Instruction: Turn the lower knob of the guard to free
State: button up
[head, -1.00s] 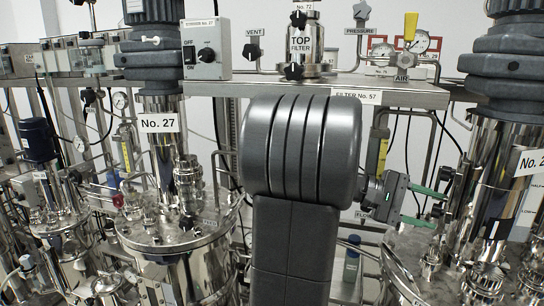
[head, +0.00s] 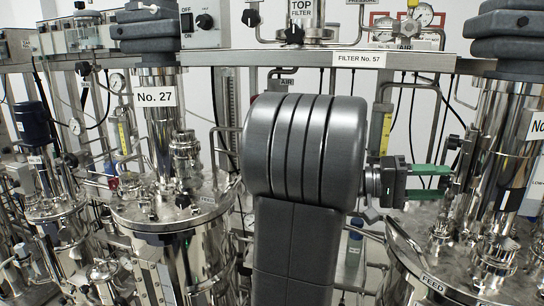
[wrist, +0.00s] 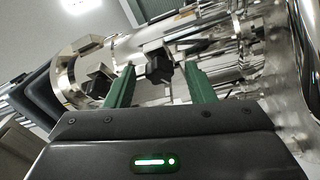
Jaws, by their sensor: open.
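The guard is a bright steel fitting (wrist: 80,65) on the column at the right in the head view. It carries two black knobs. The upper knob (head: 453,142) shows clear of my fingers, and it appears at the left in the wrist view (wrist: 98,83). The lower knob (wrist: 158,66) shows between my green fingertips in the wrist view. In the head view it is small and partly hidden near the fingertips. My gripper (head: 443,180) is open, its fingers pointing right at the column. I cannot tell whether they touch the knob, or its exact setting.
The steel vessel lid labelled FEED (head: 425,275) lies below my gripper. A steel beam labelled FILTER No. 57 (head: 359,57) crosses above. Vessel No. 27 (head: 155,97) stands left. Pipes and a yellow-marked tube (head: 387,128) are behind my arm.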

jog(key=shift+f+m+g+h, duration=0.1)
jog(key=shift+m+g+h, duration=0.25)
jog(key=shift+m, duration=0.8)
jog(key=shift+m+g+h, duration=0.15)
jog(key=shift+m+g, duration=0.4)
jog(key=shift+m, duration=0.6)
